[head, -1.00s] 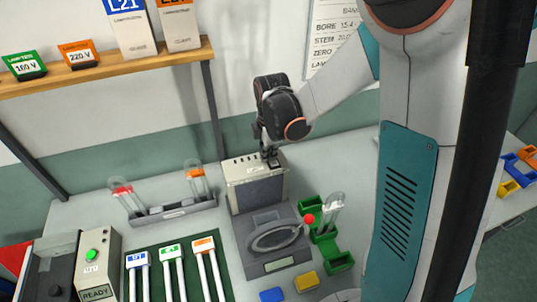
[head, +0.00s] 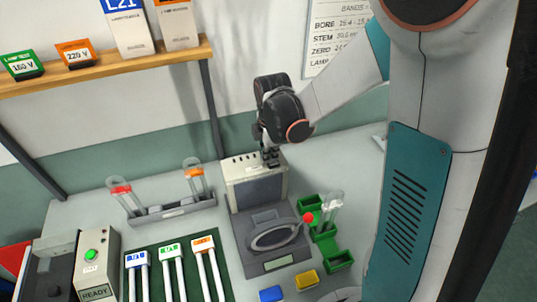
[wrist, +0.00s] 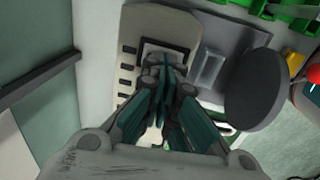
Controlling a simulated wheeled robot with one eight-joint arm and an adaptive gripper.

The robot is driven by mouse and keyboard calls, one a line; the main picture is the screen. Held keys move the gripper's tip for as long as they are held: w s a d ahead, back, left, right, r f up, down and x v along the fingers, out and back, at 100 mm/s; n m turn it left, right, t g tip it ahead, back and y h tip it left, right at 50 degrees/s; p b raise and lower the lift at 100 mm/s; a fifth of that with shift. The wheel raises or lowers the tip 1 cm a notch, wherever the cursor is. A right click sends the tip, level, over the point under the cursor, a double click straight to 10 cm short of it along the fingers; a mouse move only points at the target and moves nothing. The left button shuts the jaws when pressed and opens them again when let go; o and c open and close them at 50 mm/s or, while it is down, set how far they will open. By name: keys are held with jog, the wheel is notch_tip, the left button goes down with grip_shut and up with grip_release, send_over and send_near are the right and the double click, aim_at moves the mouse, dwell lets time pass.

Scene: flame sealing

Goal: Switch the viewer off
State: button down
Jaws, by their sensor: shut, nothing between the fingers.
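The viewer (head: 257,193) is a beige box with a dark screen, standing at the back of the bench in the head view. Its top edge carries a row of small dark controls. In the wrist view its beige top (wrist: 128,78) shows several dark slots and a dark-framed square switch (wrist: 158,55). My gripper (head: 270,158) points down at the right end of the viewer's top. In the wrist view my gripper (wrist: 163,68) is shut and empty, with its tips over the framed switch. The fingers hide part of the switch, so I cannot tell whether they touch it.
A grey base with a ring (head: 276,236) and a red ball (head: 308,217) stands before the viewer. Green bins (head: 340,260) are to its right. A grey rack (head: 176,212) with glass tubes stands left. A shelf (head: 110,68) hangs on the wall behind.

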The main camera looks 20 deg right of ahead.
notch_tip(320, 180, up, 12)
jog(key=s, duration=0.1)
jog(key=shift+s, duration=0.25)
jog(key=shift+f, duration=0.15)
jog(key=m+t+b, duration=0.3)
jog(key=m+b, duration=0.6)
jog(key=b, duration=0.1)
send_near(270, 165)
jog(key=s, duration=0.5)
jog(key=s+d+f+m+t+b, duration=0.1)
jog(key=s+f+m+t+b, duration=0.1)
jog(key=s+f+m+b, duration=0.5)
jog(key=shift+d+m+t, duration=0.25)
jog(key=shift+m+t, duration=0.15)
jog(key=shift+m, duration=0.6)
jog(key=shift+s+a, duration=0.15)
